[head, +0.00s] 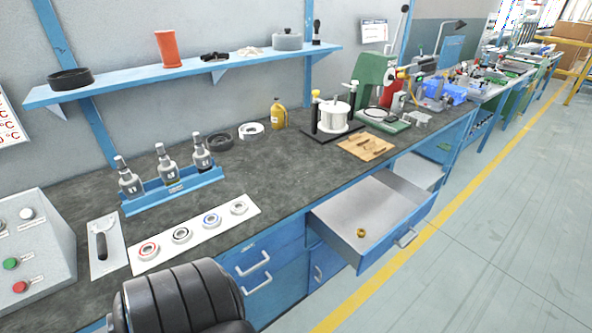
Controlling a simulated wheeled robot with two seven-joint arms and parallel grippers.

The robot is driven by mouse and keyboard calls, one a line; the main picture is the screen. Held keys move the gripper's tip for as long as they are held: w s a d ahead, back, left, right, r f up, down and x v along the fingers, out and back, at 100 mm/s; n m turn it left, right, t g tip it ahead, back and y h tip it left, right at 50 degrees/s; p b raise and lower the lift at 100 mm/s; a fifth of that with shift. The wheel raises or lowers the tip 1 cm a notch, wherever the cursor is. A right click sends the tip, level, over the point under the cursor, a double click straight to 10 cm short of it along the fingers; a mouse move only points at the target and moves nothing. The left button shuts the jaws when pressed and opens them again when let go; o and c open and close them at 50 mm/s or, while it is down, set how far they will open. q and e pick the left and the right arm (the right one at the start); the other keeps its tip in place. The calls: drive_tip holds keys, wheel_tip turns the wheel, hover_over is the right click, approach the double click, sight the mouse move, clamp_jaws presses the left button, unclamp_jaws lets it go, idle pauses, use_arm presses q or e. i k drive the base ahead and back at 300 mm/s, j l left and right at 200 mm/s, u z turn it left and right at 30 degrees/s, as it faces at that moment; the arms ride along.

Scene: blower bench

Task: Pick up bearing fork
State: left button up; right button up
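No part in the head view is clearly recognisable as the bearing fork. A flat grey plate with a black handle-like tool (101,243) lies on the bench at the left, and I cannot tell whether this is the fork. Several small dark pieces lie on a tan board (367,145) in the middle of the bench, too small to identify. A white strip (195,236) carries several bearing rings with coloured centres. Neither of my grippers is in view.
A drawer (365,205) stands open at the bench front with a small brass ring (361,233) inside. A grey control box (32,250) stands at the left. A blue bottle rack (172,190) and green press (372,80) stand on the dark bench. A black ribbed shape (180,298) fills the bottom.

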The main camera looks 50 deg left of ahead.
sight(101, 242)
drive_tip(key=u, duration=3.25)
drive_tip(key=j+z, duration=0.15)
drive_tip(key=j, duration=0.3)
drive_tip(key=i+j+z, duration=0.2)
drive_tip(key=j, duration=0.2)
drive_tip(key=k, duration=0.1)
